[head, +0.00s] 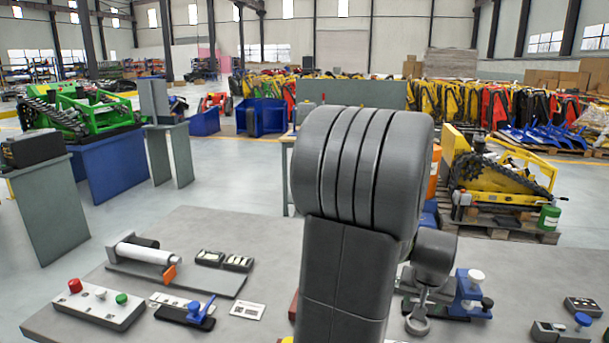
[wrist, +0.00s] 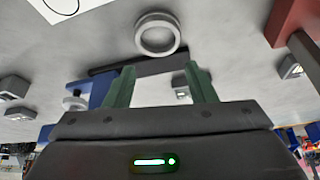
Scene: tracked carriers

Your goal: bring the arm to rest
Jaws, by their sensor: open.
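My gripper (wrist: 160,90) shows in the wrist view with its two green fingers spread apart and nothing between them. A grey ring (wrist: 158,34) lies beyond the fingertips in that view, apart from them. In the head view my arm stands upright in the middle and hides part of the grey table (head: 225,228). The gripper itself cannot be made out in the head view.
A button box (head: 98,305) with red, white and green buttons and a roller device (head: 146,252) stand on the table's left. A blue device (head: 470,290) stands right of my arm. A blue-knobbed box (head: 562,331) is at the right edge.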

